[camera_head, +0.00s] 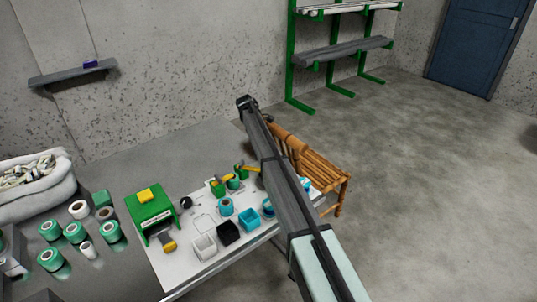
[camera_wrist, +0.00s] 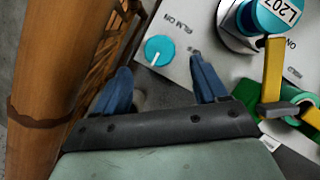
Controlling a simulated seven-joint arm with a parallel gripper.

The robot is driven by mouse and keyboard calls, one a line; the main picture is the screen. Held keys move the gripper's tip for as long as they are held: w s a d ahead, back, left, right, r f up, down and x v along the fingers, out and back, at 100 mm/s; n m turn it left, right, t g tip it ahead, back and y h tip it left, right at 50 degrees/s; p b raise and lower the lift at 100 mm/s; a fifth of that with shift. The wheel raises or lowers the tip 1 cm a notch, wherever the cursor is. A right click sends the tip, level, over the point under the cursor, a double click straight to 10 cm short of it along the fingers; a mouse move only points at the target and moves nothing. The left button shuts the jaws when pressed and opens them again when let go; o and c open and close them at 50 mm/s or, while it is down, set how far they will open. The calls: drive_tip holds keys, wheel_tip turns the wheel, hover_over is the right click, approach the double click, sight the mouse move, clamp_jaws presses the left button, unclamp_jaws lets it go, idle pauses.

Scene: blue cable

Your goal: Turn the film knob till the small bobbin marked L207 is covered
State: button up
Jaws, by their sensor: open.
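The film knob (camera_wrist: 159,50) is a round turquoise dial with a white pointer line, on a pale panel beside the lettering "FILM ON" in the wrist view. The small bobbin marked L207 (camera_wrist: 278,14) is at the top right of that view, with a turquoise top, a white label and a shiny pale body; the frame edge cuts it off. How much film is on it I cannot tell. My gripper (camera_wrist: 160,66) is open, its two blue fingers apart on the near side of the knob, with nothing between them. My arm hides the gripper in the head view.
A wooden stool (camera_head: 320,172) stands close beside the panel; its wood fills the left of the wrist view. A yellow lever (camera_wrist: 272,68) and green roll (camera_wrist: 299,103) are right of my fingers. A green machine (camera_head: 151,211), several tubs and green rolls occupy the table.

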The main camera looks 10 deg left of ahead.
drive_tip(key=shift+x, duration=2.85)
